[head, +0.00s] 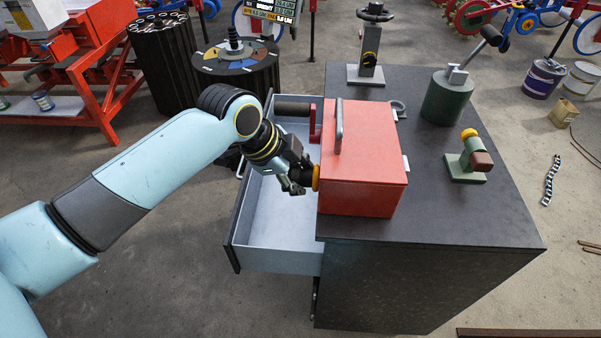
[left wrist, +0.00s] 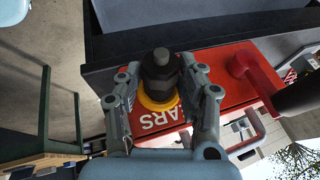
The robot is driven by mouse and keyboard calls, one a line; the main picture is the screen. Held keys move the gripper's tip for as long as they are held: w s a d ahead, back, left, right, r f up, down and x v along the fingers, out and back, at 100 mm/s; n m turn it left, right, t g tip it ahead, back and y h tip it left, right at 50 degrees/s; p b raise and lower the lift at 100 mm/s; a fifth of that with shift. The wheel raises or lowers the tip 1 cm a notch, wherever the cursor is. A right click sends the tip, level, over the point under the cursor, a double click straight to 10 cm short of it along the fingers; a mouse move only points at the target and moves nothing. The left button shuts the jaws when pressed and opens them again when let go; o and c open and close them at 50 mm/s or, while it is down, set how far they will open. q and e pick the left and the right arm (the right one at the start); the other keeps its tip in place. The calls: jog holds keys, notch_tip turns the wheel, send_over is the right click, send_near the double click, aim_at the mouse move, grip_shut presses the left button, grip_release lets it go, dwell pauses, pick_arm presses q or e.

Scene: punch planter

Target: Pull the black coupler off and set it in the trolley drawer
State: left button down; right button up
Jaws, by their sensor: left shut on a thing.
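The black coupler (left wrist: 161,72) sits in front of a yellow ring (left wrist: 158,103) on the side of the red box (left wrist: 222,88). In the head view the coupler is mostly hidden by my left gripper (head: 297,180), and the yellow ring (head: 316,178) shows just right of it, against the box (head: 365,180). My left gripper is shut on the coupler, with one finger on each side of it in the left wrist view. The trolley drawer (head: 280,262) is pulled open below the gripper, and its visible floor is bare. My right gripper is not in view.
The red box stands on the dark trolley top (head: 450,220), with a bar handle (head: 339,125) and a black crank grip (head: 293,108). A green canister (head: 447,100), a small green fixture (head: 466,160) and a handwheel stand (head: 367,65) are also on top.

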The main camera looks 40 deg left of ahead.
pick_arm(q)
jog(key=shift+s+a, duration=0.3)
jog(key=shift+a, duration=0.2)
jog(key=shift+s+a+f+p, duration=0.1)
jog(key=shift+s+a+p, duration=0.3)
jog(key=shift+a, duration=0.35)
jog(key=shift+s+a+f+p, duration=0.1)
jog(key=shift+s+a+p, duration=0.15)
jog(key=shift+s+a, duration=0.35)
jog(key=shift+w+a, duration=0.1)
